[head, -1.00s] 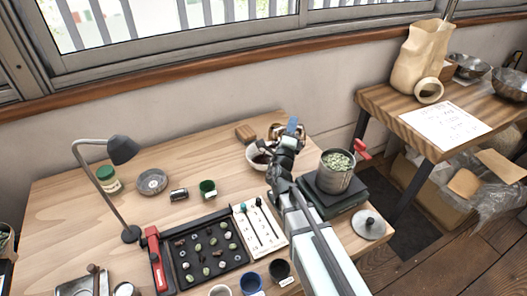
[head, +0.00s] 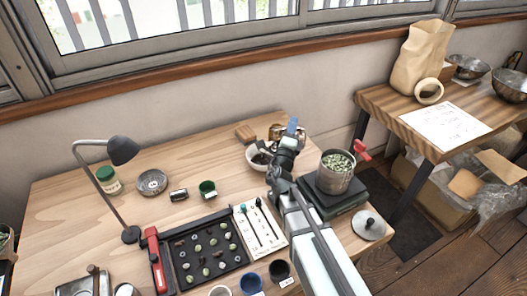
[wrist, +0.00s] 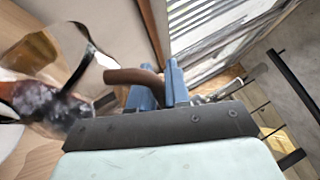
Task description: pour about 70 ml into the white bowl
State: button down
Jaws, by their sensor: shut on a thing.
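My gripper (head: 291,126) is at the back of the wooden table, its blue fingers shut on the brown curved handle (wrist: 128,76) of a shiny, see-through vessel. In the wrist view the vessel (wrist: 78,52) is tilted, with dark contents low in it. In the head view the vessel (head: 275,131) is partly hidden behind my gripper. The white bowl (head: 251,160) stands on the table just left of my gripper, with something dark in it. My arm partly covers the bowl. I cannot make out a stream or the level in the bowl.
A steel pot of green beans (head: 336,179) stands on a dark scale (head: 338,200) right of my arm. A small wooden block (head: 245,133) lies behind the bowl. A black tray of samples (head: 207,255) and a white spoon card (head: 262,233) lie in front.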

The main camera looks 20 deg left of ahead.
jog(key=w+d+f+m+g+h, duration=0.2)
jog(key=d+m, duration=0.3)
jog(key=shift+w+f, duration=0.35)
jog(key=shift+w+d+m+g, duration=0.15)
jog(key=shift+d+m+g, duration=0.15)
jog(key=shift+m+g, duration=0.15)
dwell(1.5)
jog(key=w+d+r+m+g+y+p, duration=0.1)
jog(key=w+d+r+m+g+y, duration=0.1)
jog(key=m, duration=0.5)
jog(key=w+d+r+g, duration=0.1)
jog(key=d+g, duration=0.1)
jog(key=g, duration=0.1)
jog(key=shift+d+r, duration=0.15)
jog(key=shift+d, duration=0.15)
dwell(1.1)
jog(key=shift+w+d+m+y+p, duration=0.15)
jog(key=shift+m+y+p, duration=0.15)
jog(key=shift+m+y, duration=0.25)
jog(key=shift+a, duration=0.2)
